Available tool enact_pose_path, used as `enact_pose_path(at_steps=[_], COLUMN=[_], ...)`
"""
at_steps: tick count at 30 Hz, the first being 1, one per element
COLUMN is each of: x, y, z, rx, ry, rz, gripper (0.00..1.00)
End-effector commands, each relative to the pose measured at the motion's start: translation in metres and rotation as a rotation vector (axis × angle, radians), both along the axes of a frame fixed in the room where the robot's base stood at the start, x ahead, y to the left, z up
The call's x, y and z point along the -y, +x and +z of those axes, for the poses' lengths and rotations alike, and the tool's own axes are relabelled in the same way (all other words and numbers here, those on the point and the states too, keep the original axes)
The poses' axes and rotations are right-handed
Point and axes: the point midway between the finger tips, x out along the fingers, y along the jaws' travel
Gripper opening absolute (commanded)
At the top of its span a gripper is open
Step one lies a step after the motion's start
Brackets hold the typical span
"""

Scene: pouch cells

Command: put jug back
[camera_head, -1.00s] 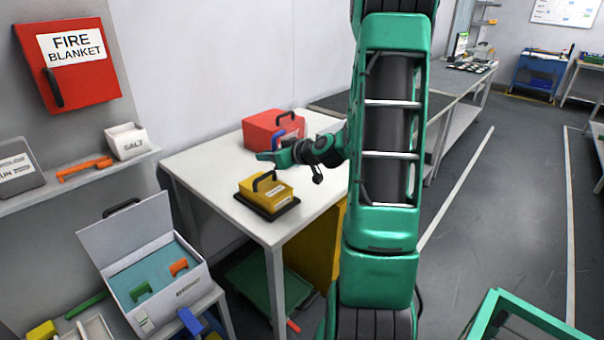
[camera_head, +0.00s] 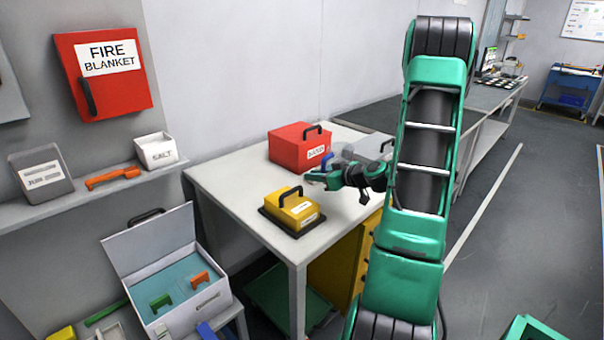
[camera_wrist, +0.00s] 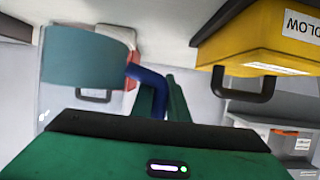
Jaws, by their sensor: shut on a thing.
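My gripper (camera_head: 318,178) is over the white table, between the red box and the yellow case. In the wrist view its green fingers (camera_wrist: 158,92) are shut on the blue handle (camera_wrist: 150,82) of the jug. The jug's blue-grey body (camera_wrist: 85,60) extends to the left of the fingers there. In the head view the jug's blue handle (camera_head: 327,161) shows behind the fingertips. A pale see-through shape (camera_head: 365,148) beside it appears to be the jug's body, partly hidden by my arm. I cannot tell whether the jug touches the table.
The yellow case (camera_head: 291,209) sits on a black mat at the table's front; its black handle (camera_wrist: 245,88) is close in the wrist view. The red box (camera_head: 298,150) stands behind.

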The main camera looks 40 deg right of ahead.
Motion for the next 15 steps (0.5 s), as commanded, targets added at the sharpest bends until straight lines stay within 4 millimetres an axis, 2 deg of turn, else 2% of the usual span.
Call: enact_pose_path(at_steps=[3,6,11,15], x=[0.014,0.018,0.02,0.02], y=[-0.003,-0.004,-0.004,-0.005], z=[-0.006,-0.01,-0.014,-0.026], rx=[0.003,0.004,0.004,0.003], ry=[-0.001,-0.001,-0.001,0.002], rz=[-0.001,0.002,0.002,0.001], gripper=[0.0,0.0,0.0,0.0])
